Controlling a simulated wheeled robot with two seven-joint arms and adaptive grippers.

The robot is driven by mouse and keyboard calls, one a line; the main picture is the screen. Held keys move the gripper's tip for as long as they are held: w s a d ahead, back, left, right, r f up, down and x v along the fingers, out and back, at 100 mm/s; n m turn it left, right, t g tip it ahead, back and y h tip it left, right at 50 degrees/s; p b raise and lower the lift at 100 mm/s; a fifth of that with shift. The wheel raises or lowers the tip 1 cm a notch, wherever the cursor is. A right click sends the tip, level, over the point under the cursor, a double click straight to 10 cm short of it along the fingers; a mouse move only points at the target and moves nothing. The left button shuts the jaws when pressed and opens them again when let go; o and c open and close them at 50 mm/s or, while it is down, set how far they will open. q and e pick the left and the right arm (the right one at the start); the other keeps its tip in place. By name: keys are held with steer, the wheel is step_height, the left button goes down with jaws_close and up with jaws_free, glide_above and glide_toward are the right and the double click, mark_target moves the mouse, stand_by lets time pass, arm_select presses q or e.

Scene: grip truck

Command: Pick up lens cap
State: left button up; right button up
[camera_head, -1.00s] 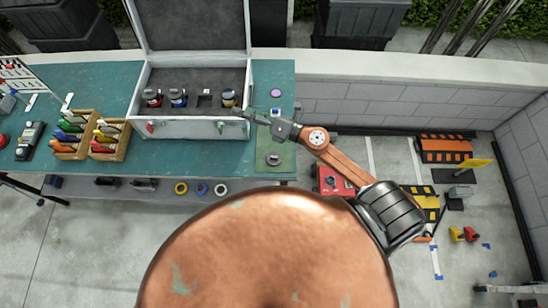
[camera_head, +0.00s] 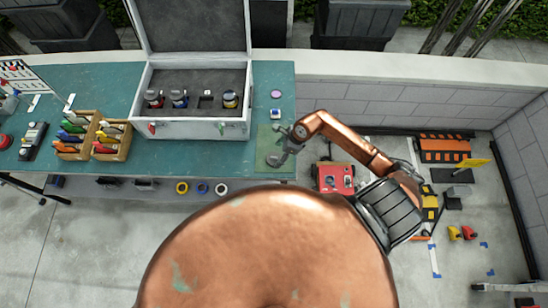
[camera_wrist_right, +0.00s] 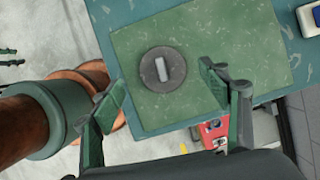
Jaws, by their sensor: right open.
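The lens cap is probably the dark round disc with a pale raised bar (camera_wrist_right: 163,69) in the right wrist view. It lies flat on a green mat (camera_wrist_right: 210,38) on the table. In the head view the disc (camera_head: 273,160) is small and partly covered by my gripper. My right gripper (camera_wrist_right: 168,98) is open, with one finger on each side of the disc in the wrist view. The fingers do not visibly hold it, and I cannot tell the height gap. In the head view my right gripper (camera_head: 287,148) is over the mat. My left gripper is not in view.
An open case (camera_head: 190,128) with several lens-like cylinders stands left of the mat. A purple-topped round item (camera_head: 276,94) lies behind it. Wooden trays of coloured tools (camera_head: 112,140) sit further left. The teal table (camera_head: 265,75) ends just right of the mat.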

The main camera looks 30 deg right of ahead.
mark_target(274, 157)
steer(key=shift+p+x, duration=0.3)
steer(key=shift+x, duration=1.35)
steer(key=shift+w+d, duration=0.1)
steer(key=c, duration=0.9)
